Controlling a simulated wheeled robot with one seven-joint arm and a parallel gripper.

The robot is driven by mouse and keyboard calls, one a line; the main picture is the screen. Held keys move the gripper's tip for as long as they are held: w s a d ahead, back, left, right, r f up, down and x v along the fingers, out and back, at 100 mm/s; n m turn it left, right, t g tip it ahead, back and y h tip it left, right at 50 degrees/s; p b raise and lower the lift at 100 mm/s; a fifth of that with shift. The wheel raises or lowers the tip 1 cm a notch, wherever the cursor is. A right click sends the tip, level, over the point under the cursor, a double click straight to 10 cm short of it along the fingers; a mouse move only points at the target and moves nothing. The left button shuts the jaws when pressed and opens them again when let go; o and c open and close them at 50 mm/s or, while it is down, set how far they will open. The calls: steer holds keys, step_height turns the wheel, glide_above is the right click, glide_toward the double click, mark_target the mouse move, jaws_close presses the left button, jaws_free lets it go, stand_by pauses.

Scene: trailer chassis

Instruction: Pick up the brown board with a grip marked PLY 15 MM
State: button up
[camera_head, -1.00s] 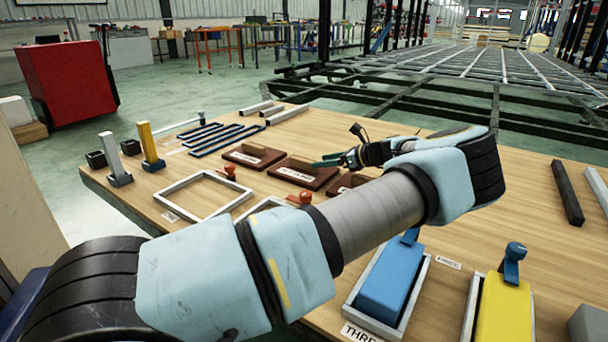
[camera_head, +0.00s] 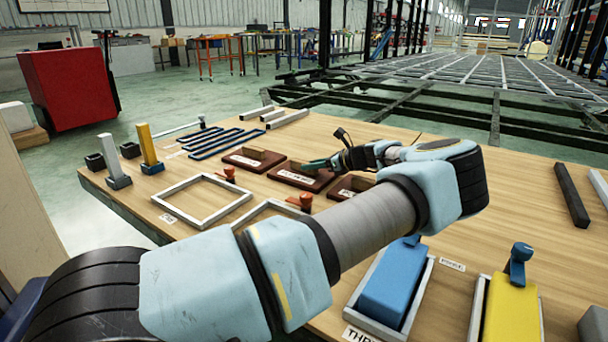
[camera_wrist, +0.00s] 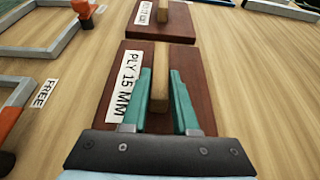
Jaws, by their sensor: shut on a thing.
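The brown board with a grip (camera_wrist: 195,85) lies flat in the wrist view, with a white label reading PLY 15 MM along its left side. Its light wooden grip (camera_wrist: 160,85) stands up along the middle. My gripper (camera_wrist: 161,72) has its teal fingers on both sides of this grip and is shut on it. In the head view the board (camera_head: 290,177) is the middle one of three, on the wooden table. My gripper (camera_head: 316,164) reaches it from the right and hides part of it.
Similar brown boards lie on either side, one beyond (camera_head: 243,163) and one nearer (camera_head: 343,192). Grey frames (camera_head: 203,223) with orange-red knobs lie in front. Blue (camera_head: 388,290) and yellow (camera_head: 510,315) blocks sit in trays nearer.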

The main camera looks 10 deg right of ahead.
jaws_close()
stand_by(0.8)
